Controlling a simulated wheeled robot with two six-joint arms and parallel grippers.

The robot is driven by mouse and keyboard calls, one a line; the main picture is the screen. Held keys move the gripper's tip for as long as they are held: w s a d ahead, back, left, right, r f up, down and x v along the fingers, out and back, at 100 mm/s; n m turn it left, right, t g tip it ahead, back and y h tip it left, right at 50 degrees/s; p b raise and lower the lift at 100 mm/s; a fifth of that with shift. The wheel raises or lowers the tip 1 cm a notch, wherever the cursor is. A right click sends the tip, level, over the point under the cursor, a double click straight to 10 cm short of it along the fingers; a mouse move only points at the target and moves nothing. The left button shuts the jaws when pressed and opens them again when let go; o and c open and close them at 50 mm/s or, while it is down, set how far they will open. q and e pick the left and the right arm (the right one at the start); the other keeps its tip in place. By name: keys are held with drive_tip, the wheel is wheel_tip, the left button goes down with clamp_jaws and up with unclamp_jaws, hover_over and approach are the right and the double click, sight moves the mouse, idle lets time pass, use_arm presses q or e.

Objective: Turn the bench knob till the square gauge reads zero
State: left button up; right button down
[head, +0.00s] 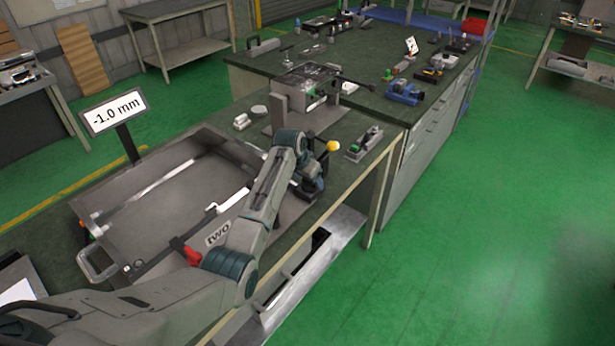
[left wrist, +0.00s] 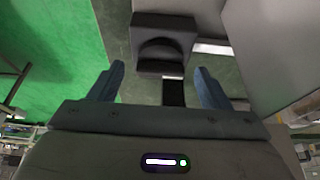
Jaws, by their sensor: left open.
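The gauge (head: 115,110) is a white rectangular display on a post at the left of the head view; it reads -1.0 mm. My left arm reaches over the bench, with its left gripper (head: 309,184) low near the bench's front edge. In the left wrist view the left gripper (left wrist: 160,72) has its two blue-grey fingers wide apart, with nothing held between them. A dark block with a rounded front (left wrist: 162,46) lies just beyond the fingertips, apart from them; I cannot tell if it is the knob. My wrist hides that spot in the head view. The right gripper is out of view.
A metal tray-like machine (head: 160,200) with a red handle (head: 193,256) lies under my arm. A yellow ball (head: 333,146) stands close to my wrist. A vise-like fixture (head: 305,95) and a hand plane (head: 364,143) are farther back. The green floor (head: 480,230) at right is clear.

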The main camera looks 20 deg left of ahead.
use_arm(q)
drive_tip(key=shift+c, duration=0.9)
drive_tip(key=c, duration=0.7)
drive_tip(key=shift+c, duration=0.5)
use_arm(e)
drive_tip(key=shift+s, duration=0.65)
